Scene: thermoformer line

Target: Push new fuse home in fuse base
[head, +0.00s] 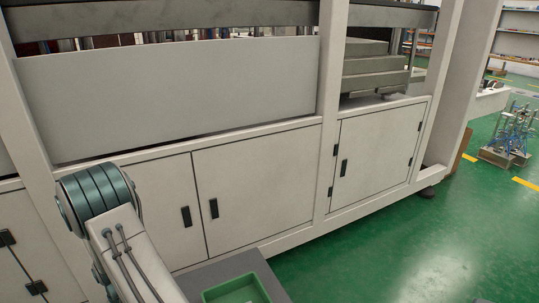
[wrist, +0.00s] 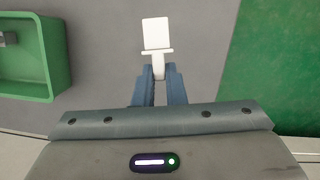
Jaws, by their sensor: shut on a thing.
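My gripper (wrist: 159,85) shows in the wrist view with its two blue fingers shut on a white piece (wrist: 156,33). The piece has a flat rectangular head, a thin crossbar and a narrow stem held between the fingertips. It looks like the new fuse, though I cannot be sure. It points away from the gripper, over a grey surface. In the head view my arm is at the lower left, and my gripper is out of sight. I cannot make out a fuse base in either view.
A green tray (wrist: 62,65) with a small dark grey item (wrist: 8,39) inside lies left of the gripper; the tray (head: 235,292) also shows in the head view. White machine cabinets (head: 255,190) with black handles stand ahead. Open green floor (head: 400,245) lies to the right.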

